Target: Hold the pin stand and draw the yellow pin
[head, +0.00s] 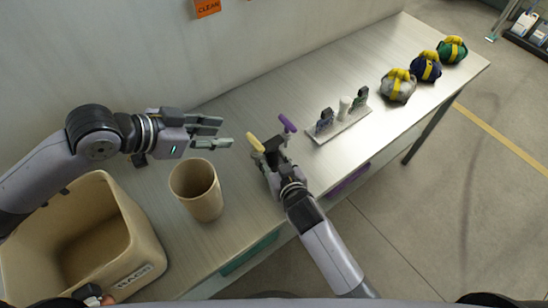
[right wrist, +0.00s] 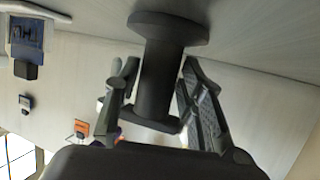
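The black pin stand (head: 275,146) is upright on the table, with a yellow pin (head: 256,143) on its left and a purple pin (head: 287,123) on its right. My right gripper (head: 271,160) is at the stand from the front. In the right wrist view its fingers flank the dark shaft of the stand (right wrist: 160,75) closely on both sides and look shut on it. My left gripper (head: 218,131) is open and empty, above the table to the left of the yellow pin, its fingers pointing right.
A tan cup (head: 197,190) stands below my left gripper. A large tan bin (head: 128,235) is at the front left. A pale rack (head: 340,124) with two dark pieces and a white cylinder is right of the stand. Grey (head: 397,86), blue (head: 426,67) and green (head: 452,50) bags sit at the far right.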

